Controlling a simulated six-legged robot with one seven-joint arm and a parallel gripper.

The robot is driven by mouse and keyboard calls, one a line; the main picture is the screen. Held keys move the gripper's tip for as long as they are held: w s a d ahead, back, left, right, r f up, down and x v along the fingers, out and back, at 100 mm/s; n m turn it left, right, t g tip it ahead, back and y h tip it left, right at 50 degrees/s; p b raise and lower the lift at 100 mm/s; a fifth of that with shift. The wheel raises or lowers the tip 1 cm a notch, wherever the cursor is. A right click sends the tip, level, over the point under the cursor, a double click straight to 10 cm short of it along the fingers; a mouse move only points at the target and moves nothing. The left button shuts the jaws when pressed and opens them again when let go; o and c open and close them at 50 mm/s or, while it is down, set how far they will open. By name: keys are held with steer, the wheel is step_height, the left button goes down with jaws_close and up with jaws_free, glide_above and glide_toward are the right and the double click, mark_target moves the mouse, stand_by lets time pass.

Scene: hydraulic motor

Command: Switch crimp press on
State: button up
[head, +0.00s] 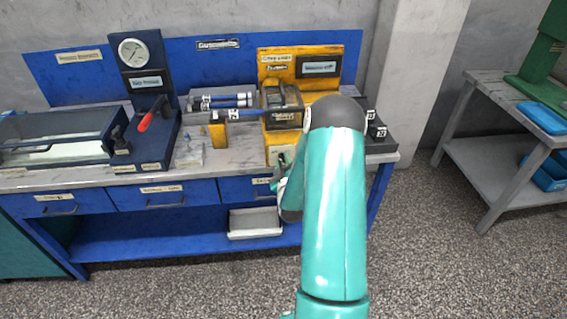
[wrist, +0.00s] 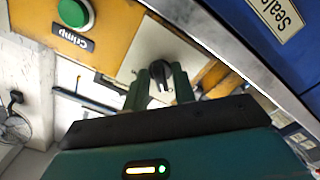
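The crimp press (head: 283,142) is a yellow machine on the bench, partly behind my arm in the head view. I cannot tell whether the fingers touch the knob. In the head view my gripper is mostly hidden by my arm.
The blue bench (head: 150,222) has labelled drawers and a lower shelf holding a pale tray (head: 255,223). A gauge stand with a red lever (head: 146,122) is at left. A blue drawer front (wrist: 250,40) lies close beside my gripper. The floor in front is clear.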

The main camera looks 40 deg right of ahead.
steer(key=shift+m, duration=0.4)
steer(key=m, duration=0.3)
steer(key=shift+m, duration=0.4)
steer(key=m, duration=1.3)
steer(key=shift+a, duration=0.1)
steer(key=shift+m, duration=0.3)
steer(key=o, duration=0.7)
